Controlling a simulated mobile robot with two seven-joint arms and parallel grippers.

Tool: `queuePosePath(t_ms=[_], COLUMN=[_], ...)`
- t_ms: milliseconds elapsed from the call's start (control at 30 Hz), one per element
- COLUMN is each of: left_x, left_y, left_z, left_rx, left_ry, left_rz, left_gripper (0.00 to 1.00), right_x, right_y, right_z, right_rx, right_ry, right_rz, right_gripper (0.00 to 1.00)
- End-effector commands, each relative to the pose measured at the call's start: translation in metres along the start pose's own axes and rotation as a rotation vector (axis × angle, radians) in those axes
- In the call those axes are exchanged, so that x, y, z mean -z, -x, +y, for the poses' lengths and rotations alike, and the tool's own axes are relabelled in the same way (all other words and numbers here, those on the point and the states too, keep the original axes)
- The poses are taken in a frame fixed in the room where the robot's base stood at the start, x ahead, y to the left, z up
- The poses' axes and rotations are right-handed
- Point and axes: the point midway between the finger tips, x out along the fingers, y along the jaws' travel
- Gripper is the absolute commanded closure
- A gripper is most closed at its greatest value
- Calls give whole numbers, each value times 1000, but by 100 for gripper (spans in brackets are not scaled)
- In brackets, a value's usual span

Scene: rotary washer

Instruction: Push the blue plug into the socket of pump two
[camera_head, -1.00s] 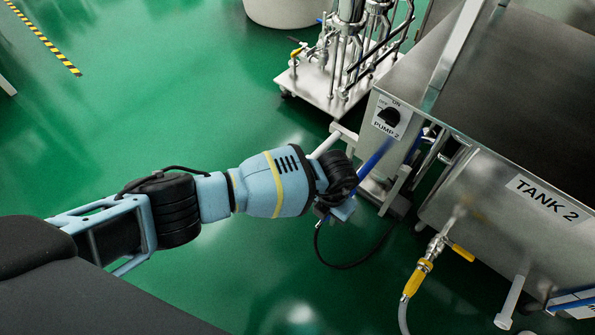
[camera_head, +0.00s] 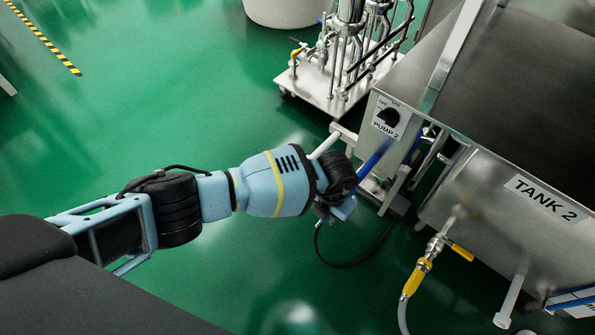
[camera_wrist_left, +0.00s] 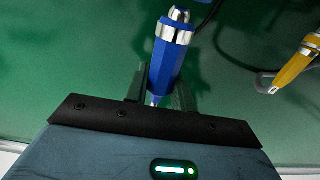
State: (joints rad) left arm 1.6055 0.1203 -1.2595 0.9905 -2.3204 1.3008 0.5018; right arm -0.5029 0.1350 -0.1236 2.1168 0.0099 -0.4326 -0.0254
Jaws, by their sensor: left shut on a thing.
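The blue plug (camera_wrist_left: 168,60) has silver metal bands near its far end and points away from me in the left wrist view. My left gripper (camera_wrist_left: 161,92) is shut on it, with a dark finger on each side. In the head view my left gripper (camera_head: 340,208) is beside the pump's box, low and to its left, and my wrist hides most of it and the plug. The grey pump two box (camera_head: 408,138) carries a PUMP 2 label and a black knob (camera_head: 389,117). I cannot make out the socket. My right gripper is not in view.
The tank with the TANK 2 label (camera_head: 548,196) stands at the right. A yellow-handled valve with a hose (camera_head: 424,264) hangs on its front. A black cable (camera_head: 352,264) loops below my wrist. A pipe cart (camera_head: 318,92) stands behind.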

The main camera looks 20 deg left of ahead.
Motion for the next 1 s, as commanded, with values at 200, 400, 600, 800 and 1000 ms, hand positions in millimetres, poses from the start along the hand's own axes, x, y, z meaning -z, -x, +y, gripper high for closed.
queuePosePath(t_ms=[200,400,600,800,1000], left_x=[-2,-5,-8,-12,-14], left_y=[0,-1,-2,-2,-1], left_z=[0,0,0,0,0], left_rx=[0,1,1,1,1], left_ry=[0,0,0,0,0], left_rz=[0,0,1,0,0], left_gripper=[100,100,100,100,72], right_x=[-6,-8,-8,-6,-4], right_y=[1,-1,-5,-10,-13], right_z=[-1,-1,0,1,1], right_rx=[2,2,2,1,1], right_ry=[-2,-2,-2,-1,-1], right_rz=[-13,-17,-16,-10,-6], right_gripper=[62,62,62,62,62])
